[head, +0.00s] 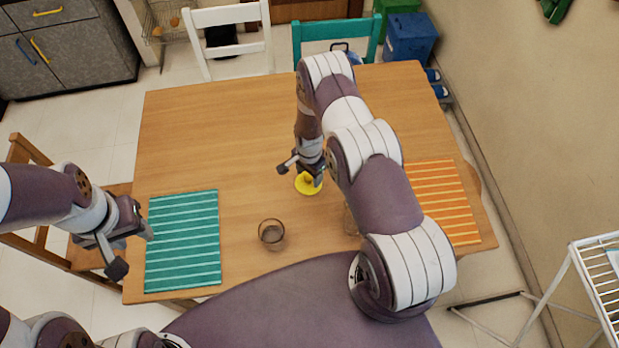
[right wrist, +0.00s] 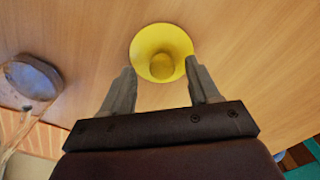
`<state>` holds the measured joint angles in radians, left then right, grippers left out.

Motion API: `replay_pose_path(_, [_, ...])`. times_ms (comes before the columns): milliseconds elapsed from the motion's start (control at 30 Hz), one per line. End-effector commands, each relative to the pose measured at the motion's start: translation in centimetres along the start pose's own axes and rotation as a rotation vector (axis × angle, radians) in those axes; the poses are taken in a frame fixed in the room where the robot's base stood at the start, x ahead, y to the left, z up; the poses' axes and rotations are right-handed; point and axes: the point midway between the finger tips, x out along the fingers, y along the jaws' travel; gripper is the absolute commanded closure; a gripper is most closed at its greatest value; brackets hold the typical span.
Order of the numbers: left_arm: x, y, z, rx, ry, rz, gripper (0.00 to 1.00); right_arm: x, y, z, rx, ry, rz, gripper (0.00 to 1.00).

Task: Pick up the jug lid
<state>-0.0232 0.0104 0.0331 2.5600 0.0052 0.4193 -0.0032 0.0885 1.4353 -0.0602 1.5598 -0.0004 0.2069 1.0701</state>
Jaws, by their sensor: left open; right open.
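The jug lid (head: 309,187) is a round yellow disc with a knob, lying on the wooden table just below my right gripper (head: 301,173) in the head view. In the right wrist view the yellow lid (right wrist: 150,39) is ahead of my open, empty fingers (right wrist: 160,68), with its knob between and slightly beyond the tips. A see-through vessel (right wrist: 36,76), perhaps the jug, stands left in that view; in the head view it is mostly hidden behind my right arm. My left gripper (head: 132,250) is open and empty at the table's left edge.
A small glass (head: 271,235) stands on the table (head: 210,130) near its front. A teal striped mat (head: 183,240) lies at left and an orange striped mat (head: 445,203) at right. The table's back left is clear. Chairs stand behind and to the left.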

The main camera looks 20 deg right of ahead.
Motion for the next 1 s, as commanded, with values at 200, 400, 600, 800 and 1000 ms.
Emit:
replay_pose_path(200, [-0.2,0.0,0.0,0.000,-0.001,0.000,0.57,1.0,0.0,0.0,-0.001,0.000,0.000,0.39])
replay_pose_path(400, [-0.2,0.0,0.0,0.000,-0.001,0.000,0.57,1.0,0.0,0.0,-0.001,0.000,0.000,0.75])
replay_pose_path(600, [-0.2,0.0,0.0,0.000,-0.001,0.000,0.57,0.9,0.0,0.0,-0.001,0.000,0.000,1.00])
replay_pose_path(800, [-0.1,0.0,0.0,0.000,-0.001,0.000,0.57,0.8,0.0,0.0,-0.001,0.001,-0.001,1.00])
replay_pose_path(1000, [0.8,0.0,0.1,0.000,-0.001,0.000,0.57,-0.9,-0.1,0.0,-0.001,0.002,-0.003,1.00])
